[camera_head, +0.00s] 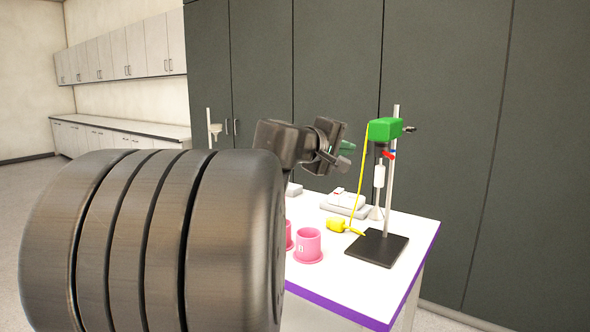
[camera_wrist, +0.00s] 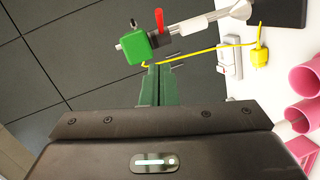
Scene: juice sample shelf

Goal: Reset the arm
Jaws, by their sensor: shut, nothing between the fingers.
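My gripper (camera_head: 347,146) is held up above the white table, left of the green-headed stirrer stand. Its two green fingers (camera_wrist: 158,84) are together in the wrist view, with nothing between them. The fingertips lie close to the green stirrer head (camera_wrist: 137,47) in the wrist picture, but I cannot tell the true gap. My arm's large dark link hides the left part of the table in the head view.
The stirrer stand has a green head (camera_head: 384,129) and a black base (camera_head: 377,248). A yellow cord and plug (camera_head: 337,225) lie beside it. Pink cups (camera_head: 308,244) stand at the front, a grey-white device (camera_head: 345,203) behind. Dark cabinets (camera_head: 440,110) line the back.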

